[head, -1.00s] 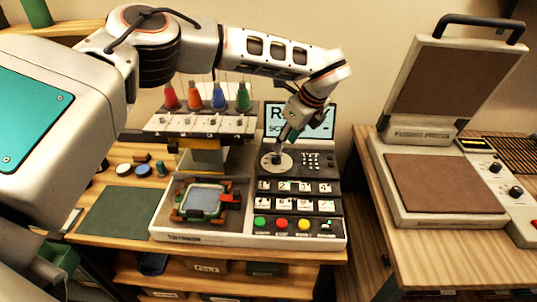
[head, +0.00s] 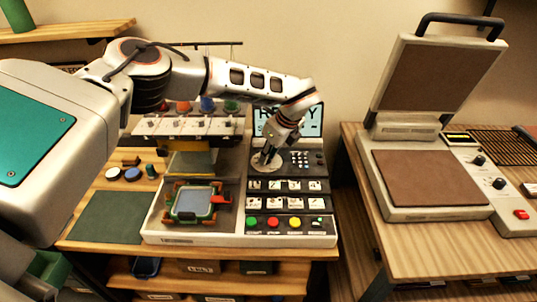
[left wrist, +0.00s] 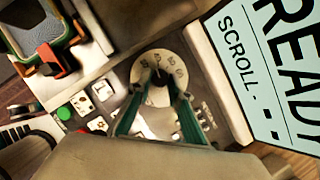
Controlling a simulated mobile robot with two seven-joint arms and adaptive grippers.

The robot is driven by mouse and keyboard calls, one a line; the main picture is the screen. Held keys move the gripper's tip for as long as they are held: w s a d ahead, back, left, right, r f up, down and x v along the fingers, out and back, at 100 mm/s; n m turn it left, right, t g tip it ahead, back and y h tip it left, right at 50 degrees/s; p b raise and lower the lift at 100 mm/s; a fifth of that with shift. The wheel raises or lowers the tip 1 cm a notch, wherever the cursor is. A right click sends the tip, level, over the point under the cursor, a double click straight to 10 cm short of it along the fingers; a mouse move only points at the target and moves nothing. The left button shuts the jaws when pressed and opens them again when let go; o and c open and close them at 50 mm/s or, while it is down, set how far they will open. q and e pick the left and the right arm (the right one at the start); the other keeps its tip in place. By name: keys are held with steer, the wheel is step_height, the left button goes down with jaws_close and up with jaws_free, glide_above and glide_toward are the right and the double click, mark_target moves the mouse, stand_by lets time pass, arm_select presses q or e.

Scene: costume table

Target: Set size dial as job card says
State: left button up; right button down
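The size dial (head: 268,164) is a pale round plate with letters around a dark central knob, at the upper left of the press's control panel. It also shows in the left wrist view (left wrist: 182,68). My left gripper (head: 261,157) points down at the dial. In the left wrist view its two teal fingers (left wrist: 159,88) close in on either side of the knob and appear shut on it. The fingers hide part of the knob and some of the letters, so I cannot read its setting. My right gripper is out of view. I cannot make out a job card.
Behind the dial a screen (left wrist: 265,70) reads READY and SCROLL. Keys and coloured buttons (head: 273,221) lie below the dial. A framed pad (head: 194,203) sits to the left, under a rack of coloured bottles. A heat press (head: 430,185) stands on the right table.

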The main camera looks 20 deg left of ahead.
arm_select(q)
jaws_close()
steer(key=shift+s+a+f+m+t+b, duration=0.1)
steer(key=shift+m+t+b, duration=0.35)
steer(key=shift+m, duration=0.55)
steer(key=shift+m+h, duration=0.3)
steer(key=shift+m, duration=0.4)
steer(key=o, duration=1)
jaws_free()
